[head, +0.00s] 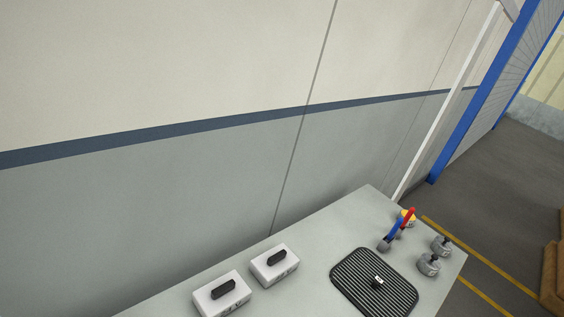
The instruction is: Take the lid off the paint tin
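I cannot make out a paint tin or its lid for certain in the head view. Two small grey rounded items with darker tops, one nearer (429,265) and one farther (442,246), stand at the right end of the grey table (318,262); they are too small to identify. My gripper is not in view, so its opening and anything in it are hidden.
Two white boxes with black handles, left (222,297) and right (275,266), stand on the table. A black ribbed mat (350,275) bears a small dark item. A tool with red and blue handles (396,229) lies behind it, beside something yellow. A wall (170,200) runs behind.

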